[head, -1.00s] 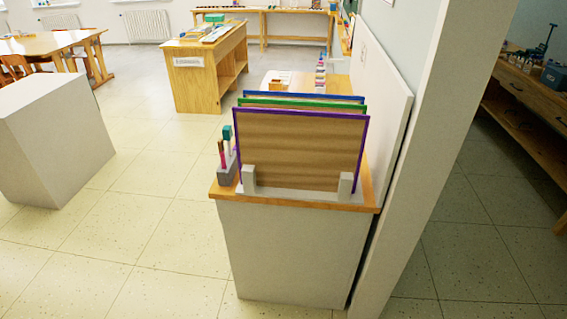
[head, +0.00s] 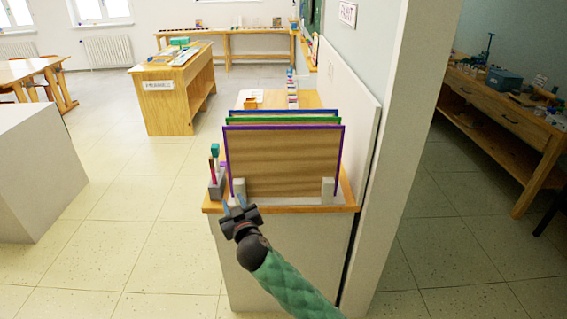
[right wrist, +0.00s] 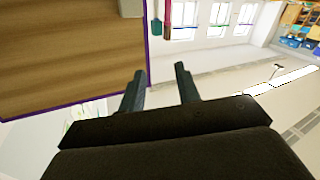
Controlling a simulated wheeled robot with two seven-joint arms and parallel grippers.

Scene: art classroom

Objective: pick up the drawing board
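Several drawing boards stand upright in a rack on a wooden-topped cabinet (head: 350,206). The front drawing board (head: 285,162) is brown with a purple edge; boards with a green edge (head: 330,121) and a blue edge (head: 325,111) stand behind it. My right gripper (head: 233,203) is in front of the front board's lower left corner, open and empty. In the right wrist view the open fingers (right wrist: 160,88) are apart, and the purple-edged board (right wrist: 70,50) shows at upper left. My left gripper is not in view.
A grey holder (head: 216,183) with brushes or tools stands left of the boards. A wall panel and pillar (head: 385,170) rise close on the right. A white block (head: 35,170) stands at far left, with open floor between.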

